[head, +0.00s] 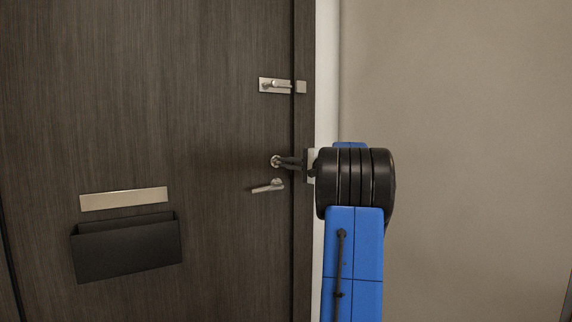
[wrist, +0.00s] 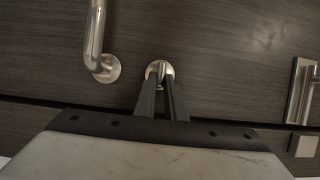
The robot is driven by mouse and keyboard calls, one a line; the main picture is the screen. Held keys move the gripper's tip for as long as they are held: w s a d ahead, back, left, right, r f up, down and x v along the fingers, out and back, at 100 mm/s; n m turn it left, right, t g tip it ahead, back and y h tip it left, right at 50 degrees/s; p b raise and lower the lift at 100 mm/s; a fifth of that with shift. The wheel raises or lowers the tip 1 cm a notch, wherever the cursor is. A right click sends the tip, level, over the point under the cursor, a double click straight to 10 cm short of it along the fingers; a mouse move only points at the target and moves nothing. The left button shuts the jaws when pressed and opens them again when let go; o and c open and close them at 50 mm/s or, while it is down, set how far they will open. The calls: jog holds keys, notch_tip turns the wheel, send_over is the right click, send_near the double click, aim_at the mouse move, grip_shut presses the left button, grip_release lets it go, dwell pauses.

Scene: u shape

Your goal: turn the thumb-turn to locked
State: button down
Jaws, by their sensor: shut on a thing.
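The thumb-turn is a small round metal fitting (head: 275,161) on the dark wood-grain door, near its right edge. In the wrist view the thumb-turn (wrist: 159,67) shows its round plate, with a narrow tab between my fingertips. My gripper (wrist: 160,84) is shut on that tab, one dark finger on each side. In the head view my gripper (head: 284,163) reaches the thumb-turn from the right. The fingers cover part of the tab, and I cannot tell from these views whether it stands at locked.
A lever handle (head: 268,186) sits just below the thumb-turn, and a slide bolt (head: 275,86) is above it. A mail slot plate (head: 124,199) and a black box (head: 126,247) are on the door at lower left. A bare wall (head: 460,120) is at right.

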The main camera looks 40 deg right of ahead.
dwell(0.3)
jog(key=c, duration=1.8)
grip_release()
jog(key=shift+w+f, duration=0.1)
jog(key=s+d, duration=0.1)
jog(key=s, duration=1)
jog(key=s+d, duration=0.1)
jog(key=s, duration=0.5)
jog(key=shift+s+d, duration=0.15)
jog(key=shift+d, duration=0.15)
